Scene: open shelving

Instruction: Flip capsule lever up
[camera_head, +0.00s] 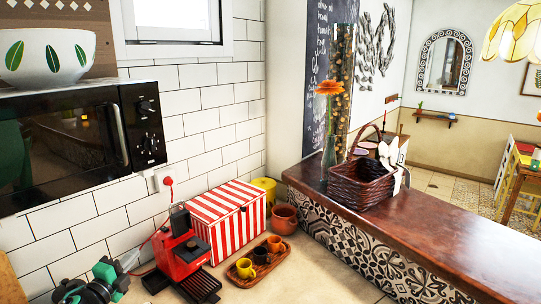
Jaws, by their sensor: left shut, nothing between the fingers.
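A red capsule coffee machine (180,258) stands on the counter below the microwave, with a black drip tray at its front. A dark grey part, apparently its capsule lever (180,219), sticks up at the top of the machine; its exact angle is too small to tell. My left gripper (116,272), with green and black parts, is at the lower left edge, left of the machine and apart from it. It is shut and empty. My right gripper is not in view.
A red-and-white striped box (229,222) stands close behind the machine. A wooden tray (248,277) with small cups lies to its right, near a terracotta pot (284,219). A red cable runs from the wall socket (166,181). The front counter (325,283) is clear.

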